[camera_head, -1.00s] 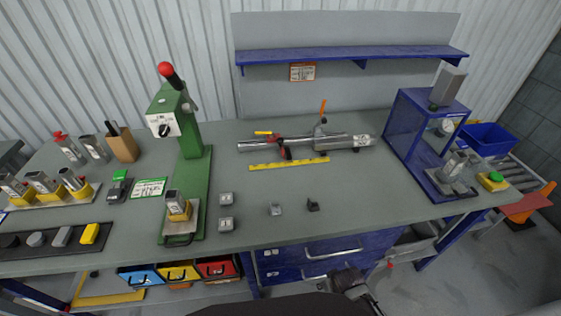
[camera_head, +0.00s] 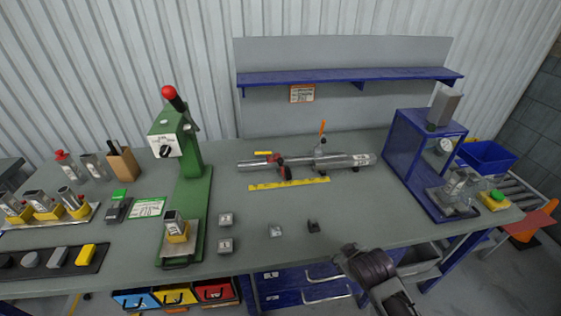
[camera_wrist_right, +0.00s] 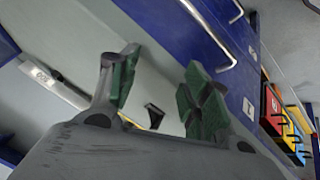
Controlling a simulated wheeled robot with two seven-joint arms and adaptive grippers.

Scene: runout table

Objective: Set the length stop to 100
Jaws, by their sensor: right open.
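The length stop (camera_head: 279,166) is a red and dark clamp on the silver bar (camera_head: 250,163), with a yellow lever (camera_head: 263,153) at its left. A yellow scale (camera_head: 288,184) lies along the front of the bar; its figures are too small to read. Right of the stop, a clamp with an upright orange lever (camera_head: 322,127) stands by a thicker silver tube (camera_head: 350,161). My right gripper (camera_wrist_right: 160,90) is open and empty, with green-padded fingers. In the head view it is at the table's front edge, right of and well in front of the stop. My left gripper is out of view.
A small dark block (camera_head: 313,226) and a grey block (camera_head: 275,230) lie near the front edge. A green press (camera_head: 190,185) stands left, a blue frame (camera_head: 425,160) right. A blue shelf (camera_head: 350,76) hangs behind. The table between bar and blocks is clear.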

